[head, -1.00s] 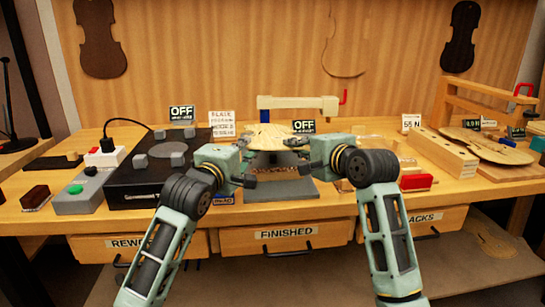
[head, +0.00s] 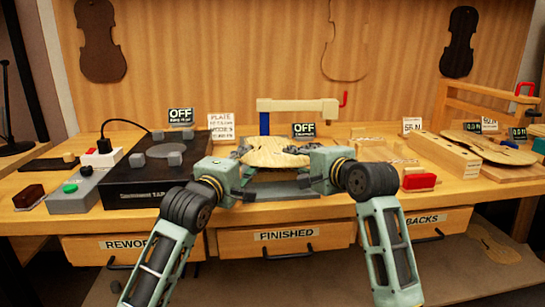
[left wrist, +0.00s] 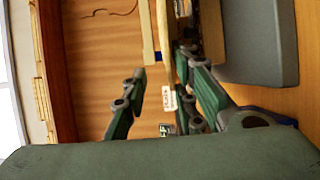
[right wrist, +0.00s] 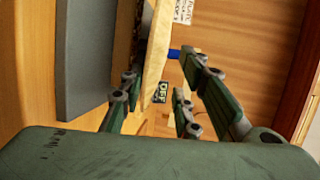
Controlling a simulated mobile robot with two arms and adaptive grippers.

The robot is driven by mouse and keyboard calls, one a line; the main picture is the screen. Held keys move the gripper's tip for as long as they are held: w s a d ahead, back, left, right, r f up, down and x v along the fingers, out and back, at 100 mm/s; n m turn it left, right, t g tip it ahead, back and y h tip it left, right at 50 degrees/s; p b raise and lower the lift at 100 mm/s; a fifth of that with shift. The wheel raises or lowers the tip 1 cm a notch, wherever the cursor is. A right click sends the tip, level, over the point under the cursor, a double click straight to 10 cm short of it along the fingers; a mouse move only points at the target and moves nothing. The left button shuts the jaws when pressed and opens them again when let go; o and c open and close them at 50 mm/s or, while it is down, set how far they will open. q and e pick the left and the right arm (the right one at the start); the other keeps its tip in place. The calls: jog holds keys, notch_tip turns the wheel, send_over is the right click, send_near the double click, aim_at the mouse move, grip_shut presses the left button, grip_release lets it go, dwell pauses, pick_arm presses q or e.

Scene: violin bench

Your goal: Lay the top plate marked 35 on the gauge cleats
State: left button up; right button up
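The pale wooden top plate (head: 274,153) lies roughly level in the middle of the bench, in front of the C-shaped gauge arm (head: 298,104). Its number is not readable. My left gripper (head: 242,178) is at its left edge and my right gripper (head: 310,168) at its right edge. In the left wrist view the plate (left wrist: 167,60) stands between my fingers with a gap on one side. In the right wrist view the plate (right wrist: 153,55) is also between parted fingers. The supports under the plate are mostly hidden, so I cannot tell whether it touches them.
A black box (head: 125,185) with grey blocks stands at left, beside a grey button box (head: 72,195). At right are a wooden block (head: 445,155), another plate (head: 490,148) and a red-ended item (head: 419,181). A grey base (head: 280,190) lies below the plate.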

pick_arm(q)
jog(key=o, duration=0.4)
jog(key=v, duration=1.2)
pick_arm(e)
jog(key=shift+o, duration=0.4)
jog(key=o, duration=0.7)
